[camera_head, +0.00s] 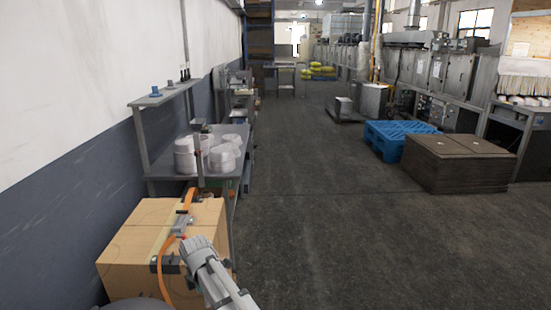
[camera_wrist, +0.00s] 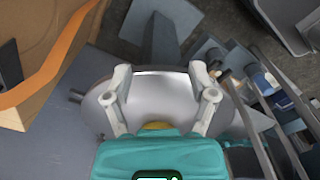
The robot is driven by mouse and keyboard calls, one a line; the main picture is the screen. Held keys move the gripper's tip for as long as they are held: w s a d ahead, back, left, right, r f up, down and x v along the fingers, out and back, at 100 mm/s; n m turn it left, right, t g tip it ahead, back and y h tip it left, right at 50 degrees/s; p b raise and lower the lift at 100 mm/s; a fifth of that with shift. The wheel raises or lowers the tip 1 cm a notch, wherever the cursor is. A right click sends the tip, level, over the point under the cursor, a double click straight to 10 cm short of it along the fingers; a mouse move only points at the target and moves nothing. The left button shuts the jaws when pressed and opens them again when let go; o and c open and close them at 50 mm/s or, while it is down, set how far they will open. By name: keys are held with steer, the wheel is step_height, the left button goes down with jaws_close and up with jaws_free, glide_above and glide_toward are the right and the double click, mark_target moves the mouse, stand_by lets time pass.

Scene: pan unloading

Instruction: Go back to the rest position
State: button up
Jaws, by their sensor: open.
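My gripper (camera_wrist: 163,92) is in the wrist view, with its two pale fingers spread apart and a teal body below them. Nothing is clearly gripped between the fingers. A shiny grey rounded surface lies behind and between them; I cannot tell what it is or how far away it is. In the head view my grey arm reaches up from the bottom edge in front of a cardboard box; the gripper itself cannot be made out there. Stacks of pale round pans (camera_head: 223,158) stand on a grey metal table (camera_head: 165,168) beyond the box, apart from my arm.
The cardboard box (camera_head: 128,262) with an orange strap (camera_head: 162,245) is at lower left; the strap also shows in the wrist view (camera_wrist: 50,65). A shelf (camera_head: 160,95) hangs above the table. A blue pallet (camera_head: 393,138) and brown stack (camera_head: 455,165) stand right. The middle floor is clear.

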steer(key=s+d+f+m+b, duration=0.25)
steer(key=d+m, duration=0.55)
steer(key=d, duration=0.5)
steer(key=s+d+f+m+b, duration=0.1)
steer(key=s+d+m, duration=0.2)
steer(key=d+m, duration=0.8)
steer(key=s+d+f+m+b, duration=0.25)
steer(key=d+m, duration=0.35)
steer(key=d, duration=1)
step_height(320, 180, up, 15)
steer(key=p, duration=1.5)
steer(key=shift+a, duration=0.3)
